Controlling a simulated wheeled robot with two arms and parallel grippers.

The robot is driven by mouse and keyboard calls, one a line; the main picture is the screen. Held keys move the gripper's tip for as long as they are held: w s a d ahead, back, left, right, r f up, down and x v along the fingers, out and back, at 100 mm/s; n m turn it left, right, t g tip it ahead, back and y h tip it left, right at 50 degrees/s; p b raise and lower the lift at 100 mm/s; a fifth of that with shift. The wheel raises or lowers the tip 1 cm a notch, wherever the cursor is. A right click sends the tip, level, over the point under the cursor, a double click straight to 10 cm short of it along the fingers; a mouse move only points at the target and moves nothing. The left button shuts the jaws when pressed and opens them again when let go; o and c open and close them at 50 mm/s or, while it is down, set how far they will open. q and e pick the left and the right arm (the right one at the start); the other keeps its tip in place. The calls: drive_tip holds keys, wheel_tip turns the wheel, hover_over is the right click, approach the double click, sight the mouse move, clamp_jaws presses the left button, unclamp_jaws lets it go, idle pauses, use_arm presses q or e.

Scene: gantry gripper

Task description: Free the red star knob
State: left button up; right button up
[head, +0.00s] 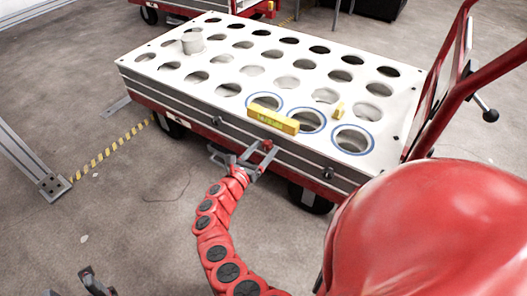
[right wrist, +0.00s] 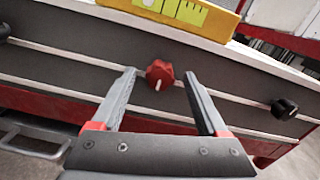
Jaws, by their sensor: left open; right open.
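The red star knob (right wrist: 159,73) sits on the dark side rail of the cart (head: 170,90), below the cart's white top. In the head view the knob (head: 268,144) is small and partly hidden by my right gripper. My right gripper (head: 263,153) is open, with its fingers reaching toward the rail. In the right wrist view its fingers (right wrist: 160,85) are on either side of the knob, and the knob shows between the tips. I cannot tell whether they touch it. My left gripper (head: 97,283) is open and empty at the bottom left, far from the cart.
Black knobs (head: 328,172) sit on the same rail, one on each side. A yellow block (head: 272,118) stands on the top edge above the knob. The white top has many round holes and a grey cup (head: 193,41). A red handle frame (head: 450,110) rises at the right.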

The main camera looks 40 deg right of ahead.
drive_tip(key=shift+d, duration=0.1)
clamp_jaws()
idle(0.4)
